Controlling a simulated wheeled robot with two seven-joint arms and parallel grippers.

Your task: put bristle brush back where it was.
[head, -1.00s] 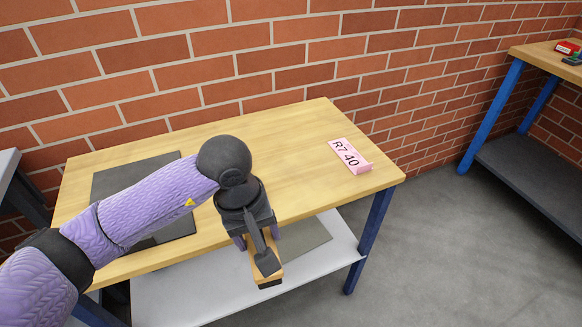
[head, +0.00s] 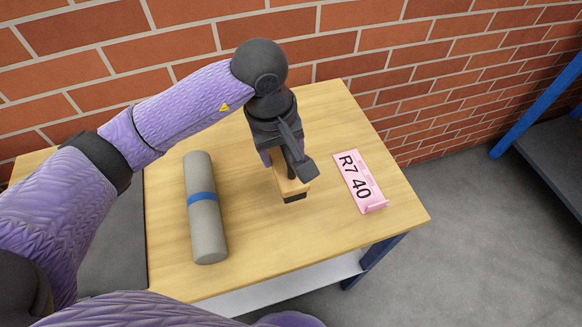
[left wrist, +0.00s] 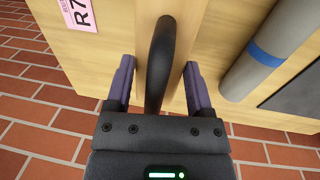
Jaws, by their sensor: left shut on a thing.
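The bristle brush (head: 291,187) has a pale wooden block with dark bristles on its underside. My left gripper (head: 280,163) is shut on it, pointing down over the middle of the wooden table (head: 330,225). Whether the bristles touch the tabletop cannot be told. In the left wrist view, the brush's dark curved handle (left wrist: 160,62) lies between the two fingers of my left gripper (left wrist: 158,82), with the wooden block beyond it. My right gripper is not in view.
A grey roll with a blue band (head: 204,225) lies left of the brush. A dark mat (head: 112,250) lies at the left. A brick wall (head: 400,50) borders the table behind. Bare wood surrounds the brush.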

